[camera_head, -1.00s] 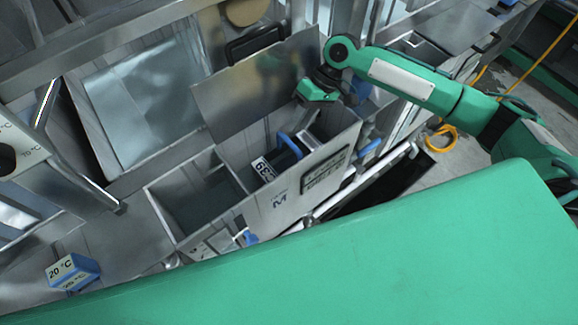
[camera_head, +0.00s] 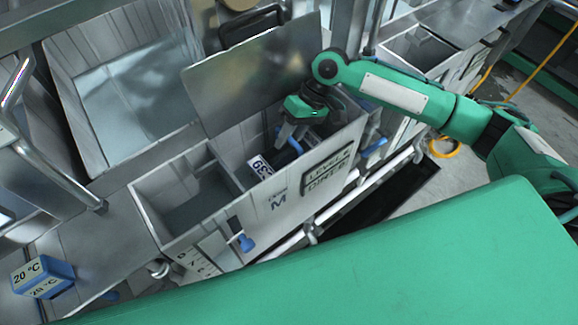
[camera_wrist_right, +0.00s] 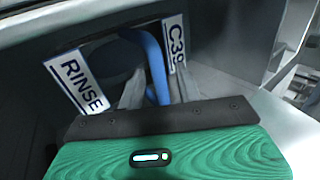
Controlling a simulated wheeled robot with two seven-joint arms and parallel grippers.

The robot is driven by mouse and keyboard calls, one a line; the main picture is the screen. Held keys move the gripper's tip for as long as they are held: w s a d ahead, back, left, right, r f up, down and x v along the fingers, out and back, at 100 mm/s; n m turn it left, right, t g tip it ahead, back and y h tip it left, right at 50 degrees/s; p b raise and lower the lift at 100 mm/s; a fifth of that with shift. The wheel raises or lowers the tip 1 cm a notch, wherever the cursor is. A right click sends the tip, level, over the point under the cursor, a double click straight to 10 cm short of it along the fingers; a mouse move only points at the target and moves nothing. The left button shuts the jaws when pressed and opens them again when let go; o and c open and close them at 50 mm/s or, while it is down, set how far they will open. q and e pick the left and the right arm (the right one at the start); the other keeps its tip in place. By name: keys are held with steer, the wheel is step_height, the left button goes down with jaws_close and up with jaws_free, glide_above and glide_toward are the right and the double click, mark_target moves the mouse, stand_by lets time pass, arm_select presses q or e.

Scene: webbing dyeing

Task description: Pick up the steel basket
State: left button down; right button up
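The steel basket (camera_head: 286,158) sits in the right compartment of the metal tank, mostly hidden by my right gripper and the tank walls. A plate marked C39 (camera_head: 261,167) shows beside it. In the right wrist view, its blue handle (camera_wrist_right: 155,65) rises as an arch between plates reading RINSE (camera_wrist_right: 75,82) and C39 (camera_wrist_right: 177,50). My right gripper (camera_head: 287,134) points down into the compartment. In the right wrist view, its open fingers (camera_wrist_right: 157,92) lie on either side of the blue handle, with gaps showing. My left gripper is not in view.
A raised metal lid (camera_head: 250,80) stands right behind the compartment. The left compartment (camera_head: 200,200) holds dark liquid. The front wall (camera_head: 300,195) is close to my gripper. A blue 20 °C block (camera_head: 42,277) sits at the lower left. Another open tank (camera_head: 420,48) is at upper right.

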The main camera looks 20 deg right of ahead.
steer(key=shift+f, duration=0.1)
jaws_close()
stand_by(1.4)
